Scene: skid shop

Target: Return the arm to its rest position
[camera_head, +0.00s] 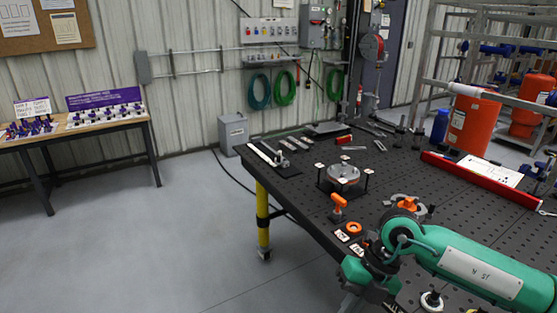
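My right arm (470,265), teal with a white label plate, comes in from the right over the front of the black perforated table (440,185). Its gripper (358,296) is at the bottom of the view, by the table's near left edge. It points down and its tips are cut off or hidden, so I cannot tell whether it is open or what is between its fingers. My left arm and gripper are not in view.
Close to the arm are an orange-handled tool (338,203), an orange ring (354,228) and a round metal part on a stand (343,173). A long red level (480,180) lies at the right. The floor left of the table is clear.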

